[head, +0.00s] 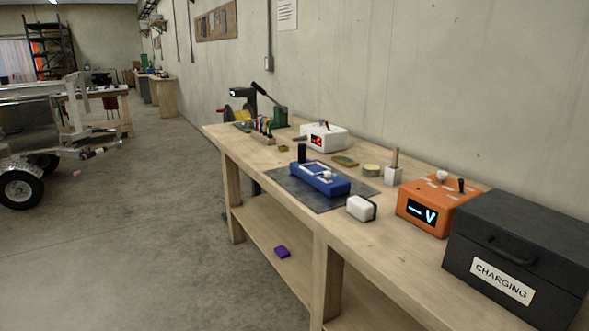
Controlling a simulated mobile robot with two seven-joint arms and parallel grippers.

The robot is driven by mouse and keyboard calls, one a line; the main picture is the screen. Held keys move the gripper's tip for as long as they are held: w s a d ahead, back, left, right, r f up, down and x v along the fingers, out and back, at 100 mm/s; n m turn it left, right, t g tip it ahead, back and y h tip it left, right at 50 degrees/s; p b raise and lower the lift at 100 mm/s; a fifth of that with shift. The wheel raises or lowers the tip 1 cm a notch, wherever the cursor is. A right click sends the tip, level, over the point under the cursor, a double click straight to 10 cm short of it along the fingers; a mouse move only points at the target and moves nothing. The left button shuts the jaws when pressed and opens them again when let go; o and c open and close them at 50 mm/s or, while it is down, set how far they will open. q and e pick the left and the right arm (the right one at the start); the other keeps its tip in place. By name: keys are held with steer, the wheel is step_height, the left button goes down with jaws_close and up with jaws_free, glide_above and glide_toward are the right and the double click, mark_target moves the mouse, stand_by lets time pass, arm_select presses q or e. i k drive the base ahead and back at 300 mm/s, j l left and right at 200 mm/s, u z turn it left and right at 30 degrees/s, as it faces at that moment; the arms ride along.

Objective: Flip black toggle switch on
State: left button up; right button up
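An orange box (430,215) with a lit display showing a "V" stands on the workbench. A short black lever (461,185), which looks like a toggle switch, sticks up from its top near the right end. Its on or off position is too small to tell. A white knob (442,175) is on the same top face. Neither of my grippers is in view.
The wooden workbench (385,252) runs along the wall. A black case (525,235) labelled "CHARGING" stands close right of the orange box. A blue device (318,180) lies on a dark mat, with a white block (361,208) nearby. Open floor lies left.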

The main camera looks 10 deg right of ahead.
mark_target(461, 182)
steer(key=z, duration=1.35)
